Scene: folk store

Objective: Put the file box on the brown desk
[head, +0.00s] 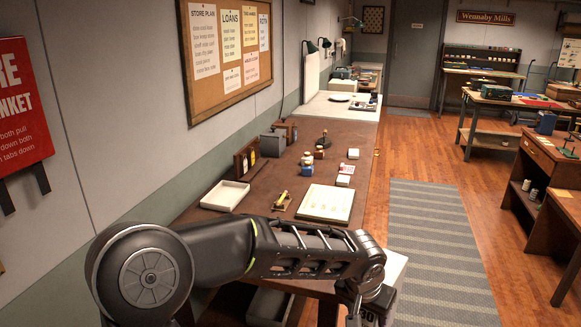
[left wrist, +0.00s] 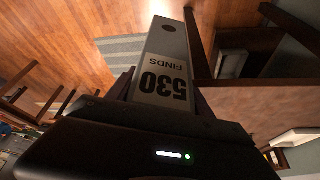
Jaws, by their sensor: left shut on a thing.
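The file box (left wrist: 168,50) is pale grey with a label reading "530 FINDS" and a round dark hole, seen in the left wrist view. In the head view its pale side (head: 397,267) shows beside my left gripper (head: 368,302) at the lower middle. My left gripper is shut on the box, with dark fingers on either side of the label end. The brown desk (head: 345,140) runs along the left wall. The box is at the desk's near right edge; my arm hides part of that end. My right gripper is out of view.
On the desk are a white tray (head: 225,196), a pale board (head: 325,204), a small yellow-topped item (head: 282,200), small jars and a grey box (head: 272,143). A striped rug (head: 430,230) lies right of the desk, with floor around it.

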